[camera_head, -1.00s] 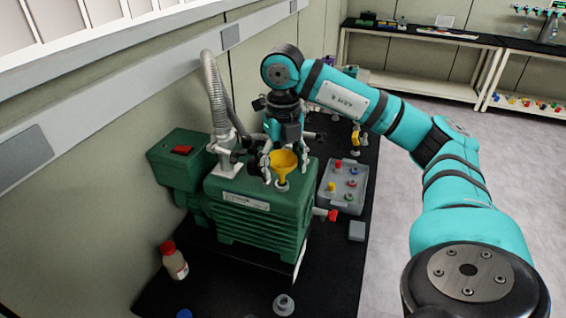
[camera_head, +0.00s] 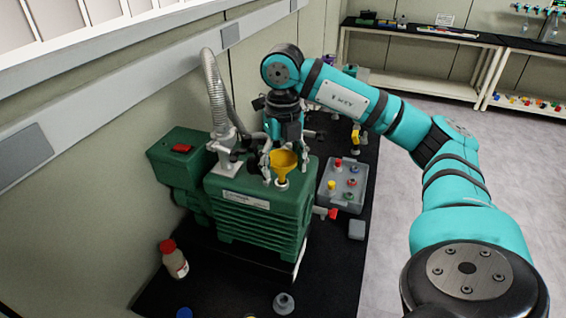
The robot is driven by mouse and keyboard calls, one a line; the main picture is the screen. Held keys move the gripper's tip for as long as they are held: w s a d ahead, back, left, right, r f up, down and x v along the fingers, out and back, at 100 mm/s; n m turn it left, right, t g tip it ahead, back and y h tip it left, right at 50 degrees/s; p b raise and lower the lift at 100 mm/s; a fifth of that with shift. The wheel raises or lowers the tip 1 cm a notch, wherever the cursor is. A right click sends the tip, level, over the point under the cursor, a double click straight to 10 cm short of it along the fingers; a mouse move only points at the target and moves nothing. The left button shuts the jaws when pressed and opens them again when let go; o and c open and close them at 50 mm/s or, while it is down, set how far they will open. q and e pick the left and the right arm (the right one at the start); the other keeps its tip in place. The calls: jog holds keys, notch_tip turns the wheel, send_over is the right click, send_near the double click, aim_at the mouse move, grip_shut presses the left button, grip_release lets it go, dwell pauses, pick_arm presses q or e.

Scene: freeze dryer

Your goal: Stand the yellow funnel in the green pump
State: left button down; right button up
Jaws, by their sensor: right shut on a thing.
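The green pump (camera_head: 255,222) stands on the black bench against the wall. The yellow funnel (camera_head: 284,161) is upright over the pump's top, its wide mouth up and its stem at the pale port ring (camera_head: 281,184) on the pump. I cannot tell how deep the stem sits in the port. My right gripper (camera_head: 284,168) comes down from above, with its fingers on both sides of the funnel, shut on it. The far side of the grip is partly hidden by the funnel. My left gripper is not in view.
A grey tray (camera_head: 328,196) with several small coloured parts lies right of the pump. A grey hose (camera_head: 215,95) rises from the pump's top, left of my gripper. A red-capped bottle (camera_head: 174,262) and a grey fitting (camera_head: 284,303) stand in front.

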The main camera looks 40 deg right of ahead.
jog(key=shift+f+b, duration=0.65)
jog(key=shift+f, duration=0.2)
dwell(0.8)
jog(key=o, duration=1)
jog(key=shift+r, duration=6.05)
